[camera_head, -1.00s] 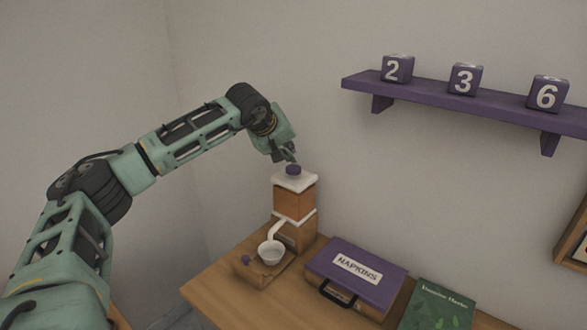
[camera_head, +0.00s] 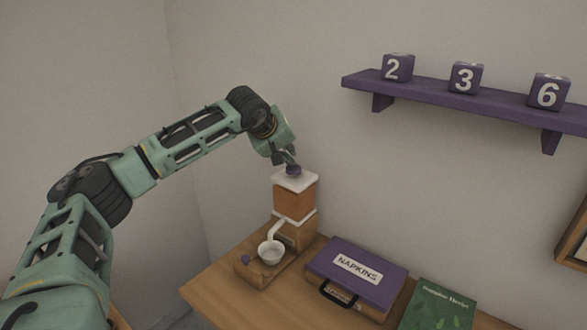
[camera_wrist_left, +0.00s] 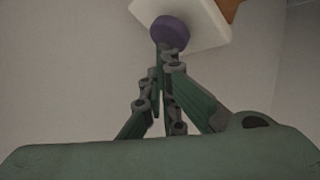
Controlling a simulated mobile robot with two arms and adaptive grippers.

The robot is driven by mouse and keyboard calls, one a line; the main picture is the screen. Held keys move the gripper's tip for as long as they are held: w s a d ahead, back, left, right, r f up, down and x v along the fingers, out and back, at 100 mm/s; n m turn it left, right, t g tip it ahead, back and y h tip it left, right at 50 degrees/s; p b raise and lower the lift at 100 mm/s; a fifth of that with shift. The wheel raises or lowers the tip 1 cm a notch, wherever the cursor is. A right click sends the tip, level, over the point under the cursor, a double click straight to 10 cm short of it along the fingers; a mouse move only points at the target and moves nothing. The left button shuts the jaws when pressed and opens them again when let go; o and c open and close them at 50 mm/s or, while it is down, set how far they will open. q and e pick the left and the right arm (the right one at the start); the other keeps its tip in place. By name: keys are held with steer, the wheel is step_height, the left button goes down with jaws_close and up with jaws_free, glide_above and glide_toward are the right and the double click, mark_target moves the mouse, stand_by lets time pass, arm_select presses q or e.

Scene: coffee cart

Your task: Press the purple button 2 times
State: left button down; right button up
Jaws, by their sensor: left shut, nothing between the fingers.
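A round purple button (camera_head: 293,171) sits on the white top (camera_head: 309,181) of the orange-brown coffee machine (camera_head: 294,197). It also shows at the top of the left wrist view (camera_wrist_left: 170,33). My left gripper (camera_head: 289,157) is shut and empty, pointing down over this button. In the left wrist view its fingertips (camera_wrist_left: 166,56) meet the button's edge; I cannot tell whether they press on it. A smaller purple knob (camera_head: 246,259) is on the machine's wooden base, beside a white cup (camera_head: 271,252). My right gripper is not in view.
A purple napkins case (camera_head: 375,278) and a green book (camera_head: 440,308) lie on the wooden table (camera_head: 215,290) right of the machine. A purple wall shelf (camera_head: 430,92) with number cubes 2, 3 and 6 is at upper right. The air around the machine's top is clear.

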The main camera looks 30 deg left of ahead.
arm_select(q)
steer(key=shift+s+f+b, duration=0.1)
steer(key=shift+f+b, duration=0.5)
steer(key=shift+f, duration=0.35)
stand_by(0.8)
steer(key=shift+r, duration=0.15)
steer(key=shift+r+p, duration=1)
steer(key=shift+r, duration=0.15)
steer(key=shift+r+p, duration=0.4)
steer(key=shift+r, duration=0.1)
step_height(320, 180, up, 4)
steer(key=p, duration=0.3)
steer(key=shift+d, duration=0.1)
stand_by(1.1)
